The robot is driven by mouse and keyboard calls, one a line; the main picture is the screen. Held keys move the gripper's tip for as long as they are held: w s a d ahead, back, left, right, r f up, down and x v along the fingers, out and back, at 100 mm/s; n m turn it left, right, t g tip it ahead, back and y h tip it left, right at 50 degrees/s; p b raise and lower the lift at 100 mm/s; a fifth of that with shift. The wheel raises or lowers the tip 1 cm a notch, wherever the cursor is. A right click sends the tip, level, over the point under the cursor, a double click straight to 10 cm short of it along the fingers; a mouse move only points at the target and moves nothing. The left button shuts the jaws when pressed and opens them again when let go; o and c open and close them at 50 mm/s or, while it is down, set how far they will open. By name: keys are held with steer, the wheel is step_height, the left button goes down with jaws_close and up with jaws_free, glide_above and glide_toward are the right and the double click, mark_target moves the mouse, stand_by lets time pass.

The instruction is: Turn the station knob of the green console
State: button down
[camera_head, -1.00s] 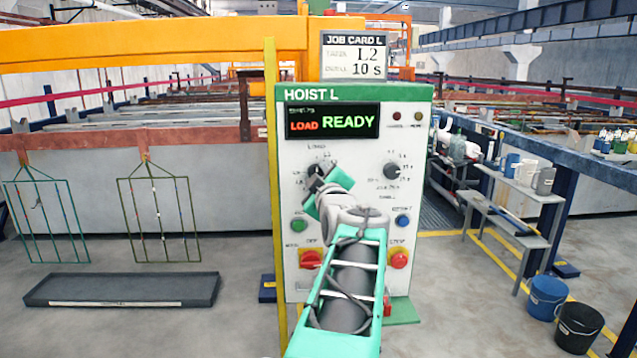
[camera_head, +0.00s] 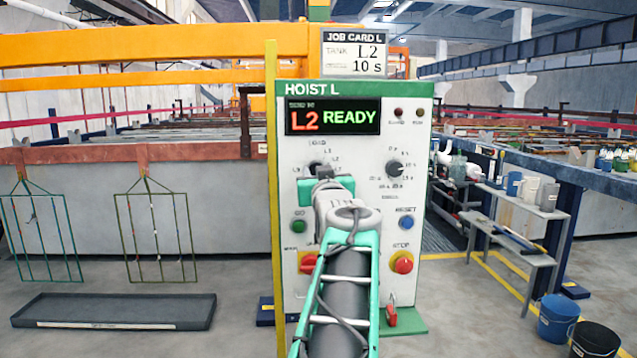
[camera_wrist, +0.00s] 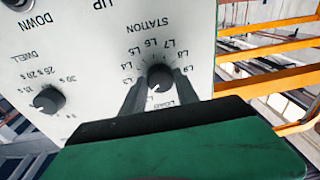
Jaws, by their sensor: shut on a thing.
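The green-topped console (camera_head: 360,90), headed HOIST L, stands in front of me. Its display (camera_head: 332,117) reads L2 in red and READY in green. My gripper (camera_head: 322,174) is at the upper left knob and hides most of it. In the wrist view my gripper's dark fingers (camera_wrist: 160,92) are shut on the black station knob (camera_wrist: 161,77), one on each side. Labels L3 to L9 and LOAD ring this knob. The job card (camera_head: 355,54) above the console shows tank L2 and 10 s.
The dwell knob (camera_head: 394,169) sits to the right; it also shows in the wrist view (camera_wrist: 48,99). Below are a green button (camera_head: 299,226), a blue RESET button (camera_head: 406,223) and a red STOP button (camera_head: 402,262). A yellow post (camera_head: 272,200) stands along the console's left edge.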

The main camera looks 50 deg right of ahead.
steer(key=shift+m, duration=0.6)
steer(key=shift+r, duration=0.1)
steer(key=c, duration=0.9)
jaws_free()
steer(key=b+v, duration=0.1)
steer(key=v, duration=0.6)
steer(key=shift+s+a+f, duration=0.2)
steer(key=shift+s+a, duration=0.1)
